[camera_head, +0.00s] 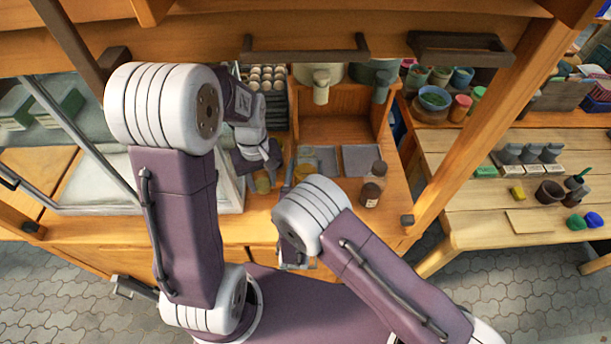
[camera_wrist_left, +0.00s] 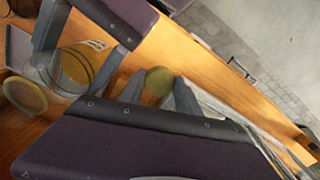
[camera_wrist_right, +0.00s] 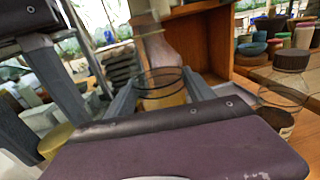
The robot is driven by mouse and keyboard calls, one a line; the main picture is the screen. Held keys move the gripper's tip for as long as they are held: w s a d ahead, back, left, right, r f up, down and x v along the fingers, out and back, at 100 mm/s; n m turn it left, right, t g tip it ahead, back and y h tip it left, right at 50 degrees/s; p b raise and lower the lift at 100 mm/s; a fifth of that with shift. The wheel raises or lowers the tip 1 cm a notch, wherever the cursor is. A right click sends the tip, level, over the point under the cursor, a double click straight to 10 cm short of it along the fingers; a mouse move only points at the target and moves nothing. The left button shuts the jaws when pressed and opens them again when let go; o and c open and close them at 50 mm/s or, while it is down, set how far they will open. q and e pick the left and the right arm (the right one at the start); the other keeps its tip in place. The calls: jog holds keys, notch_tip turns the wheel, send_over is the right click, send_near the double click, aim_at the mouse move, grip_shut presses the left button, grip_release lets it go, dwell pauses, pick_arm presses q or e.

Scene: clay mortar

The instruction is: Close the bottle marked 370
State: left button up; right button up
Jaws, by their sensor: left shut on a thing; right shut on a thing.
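An open glass jar with amber contents (camera_wrist_left: 78,66) is between the fingers of my right gripper (camera_wrist_right: 160,97), which is shut on it. Its round open rim shows in the right wrist view (camera_wrist_right: 160,77), and it is small in the head view (camera_head: 304,171). A pale label with dark marks shows on it, but I cannot read the number. My left gripper (camera_wrist_left: 157,92) is shut on a round olive-yellow lid (camera_wrist_left: 158,80). The lid shows beside the jar, apart from it, in the head view (camera_head: 263,185).
Grey square mats (camera_head: 360,160) lie behind. A rack of small white-topped pots (camera_head: 267,76) is at the back. A glass-sided case (camera_head: 95,180) is at left.

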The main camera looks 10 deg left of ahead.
jog(key=shift+r, duration=0.15)
jog(key=o, duration=0.7)
grip_shut()
